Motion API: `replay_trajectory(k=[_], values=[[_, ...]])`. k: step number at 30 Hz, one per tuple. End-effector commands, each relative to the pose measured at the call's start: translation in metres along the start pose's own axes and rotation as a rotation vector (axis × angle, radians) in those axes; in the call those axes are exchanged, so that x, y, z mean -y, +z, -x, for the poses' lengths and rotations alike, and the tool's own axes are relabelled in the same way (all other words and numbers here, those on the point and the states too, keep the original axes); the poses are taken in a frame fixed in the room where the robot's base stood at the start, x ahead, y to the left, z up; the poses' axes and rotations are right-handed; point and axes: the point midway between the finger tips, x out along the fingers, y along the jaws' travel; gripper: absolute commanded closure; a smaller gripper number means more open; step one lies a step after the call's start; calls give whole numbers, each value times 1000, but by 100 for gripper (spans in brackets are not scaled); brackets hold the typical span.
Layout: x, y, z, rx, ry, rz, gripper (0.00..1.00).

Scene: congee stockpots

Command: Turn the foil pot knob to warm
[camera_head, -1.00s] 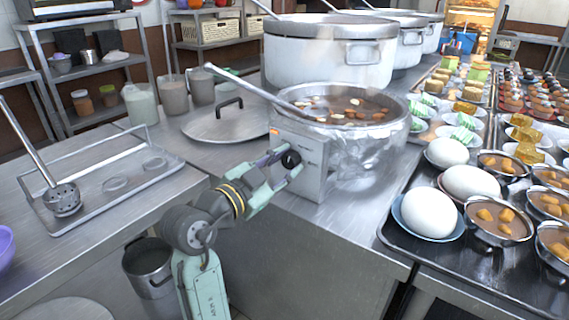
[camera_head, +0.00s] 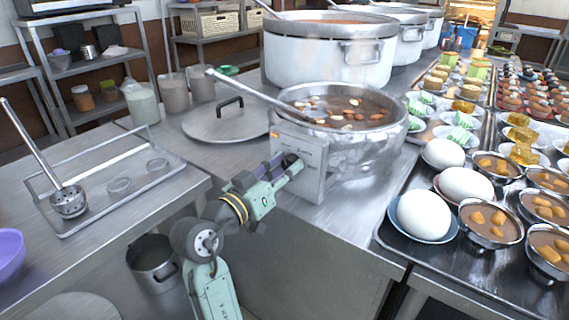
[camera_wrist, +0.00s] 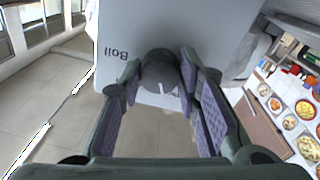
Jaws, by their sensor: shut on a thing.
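The foil pot (camera_head: 362,149) stands on the steel counter, full of brown liquid with floating pieces and a ladle (camera_head: 250,92) resting in it. A pale control box (camera_head: 312,178) is fixed at its front left. A dark round knob (camera_head: 289,160) sits on the box's face, partly hidden by my gripper (camera_head: 283,170). In the wrist view, the knob (camera_wrist: 160,72) is between my fingers, which are shut on it. The upside-down word "Boil" (camera_wrist: 117,53) shows on the panel left of the knob. I cannot tell the knob's setting.
A metal lid (camera_head: 226,120) lies left of the pot. Larger stockpots (camera_head: 328,62) stand behind it. A black tray (camera_head: 470,262) with white eggs and bowls is at the right. A rack tray (camera_head: 125,185) holds a strainer on the left. Open floor lies below the gripper.

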Motion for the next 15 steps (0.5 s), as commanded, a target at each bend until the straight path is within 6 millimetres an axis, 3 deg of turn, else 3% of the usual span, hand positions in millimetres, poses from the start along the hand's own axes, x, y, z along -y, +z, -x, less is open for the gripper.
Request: replay_trajectory(k=[15], values=[[0, 0, 0, -4, -3, 68, 98]])
